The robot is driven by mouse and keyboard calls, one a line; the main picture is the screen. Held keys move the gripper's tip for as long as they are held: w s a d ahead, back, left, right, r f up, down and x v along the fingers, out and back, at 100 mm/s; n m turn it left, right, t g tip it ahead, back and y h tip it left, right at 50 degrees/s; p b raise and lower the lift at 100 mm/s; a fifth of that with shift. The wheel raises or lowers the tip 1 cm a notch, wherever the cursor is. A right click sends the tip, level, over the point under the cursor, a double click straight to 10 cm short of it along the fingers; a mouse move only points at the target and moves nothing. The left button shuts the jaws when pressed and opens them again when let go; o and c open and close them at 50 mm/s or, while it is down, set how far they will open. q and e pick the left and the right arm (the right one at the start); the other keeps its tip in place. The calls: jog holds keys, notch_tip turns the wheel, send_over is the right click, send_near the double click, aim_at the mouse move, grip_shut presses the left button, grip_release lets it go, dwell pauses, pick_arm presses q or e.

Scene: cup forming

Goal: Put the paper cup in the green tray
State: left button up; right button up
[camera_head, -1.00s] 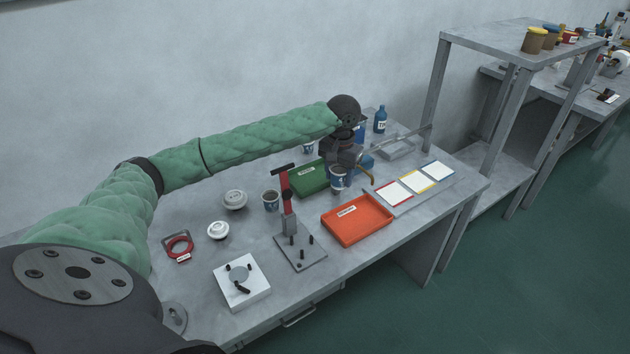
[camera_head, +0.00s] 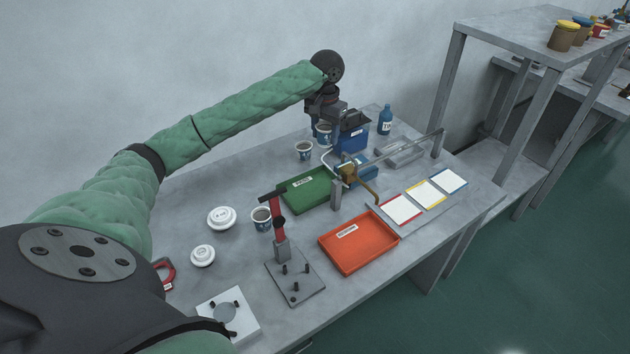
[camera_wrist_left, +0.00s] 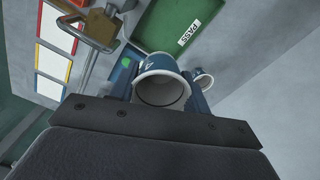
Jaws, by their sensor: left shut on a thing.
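My left gripper (camera_head: 322,122) is at the back of the table, shut on a white and blue paper cup (camera_head: 323,132). In the left wrist view the cup (camera_wrist_left: 162,84) sits between the fingers with its open mouth toward the camera. I cannot tell whether it touches the table. The green tray (camera_head: 318,205), labelled PASS, lies in front of the gripper and shows no cup in it. The tray also shows in the left wrist view (camera_wrist_left: 160,38). A second cup (camera_head: 304,150) stands just left of the held one. My right gripper is not in view.
A third cup (camera_head: 261,222) stands by a red-handled clamp (camera_head: 279,228). An orange tray (camera_head: 357,246) lies nearer the front. A brass-coloured fixture (camera_head: 350,176) stands right of the green tray. Blue bins (camera_head: 352,138) and a blue bottle (camera_head: 385,120) are at the back.

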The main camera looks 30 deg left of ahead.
pick_arm(q)
jog(key=shift+f, duration=0.4)
jog(key=shift+s+f+p, duration=0.1)
jog(key=shift+f+p, duration=0.25)
jog(key=shift+f, duration=0.2)
notch_tip(320, 180, down, 11)
jog(key=p, duration=0.2)
jog(key=shift+d+f+p, duration=0.1)
jog(key=shift+f+p, duration=0.1)
jog(key=shift+p, duration=0.2)
jog(key=shift+f+p, duration=0.45)
jog(key=shift+f, duration=1.55)
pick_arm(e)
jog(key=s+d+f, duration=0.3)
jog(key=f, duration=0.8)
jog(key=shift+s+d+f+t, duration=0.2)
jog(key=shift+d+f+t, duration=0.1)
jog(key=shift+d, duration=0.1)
pick_arm(q)
jog(key=o, duration=0.9)
jog(key=shift+f, duration=0.1)
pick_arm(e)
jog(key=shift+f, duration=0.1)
pick_arm(q)
jog(key=shift+o, duration=0.2)
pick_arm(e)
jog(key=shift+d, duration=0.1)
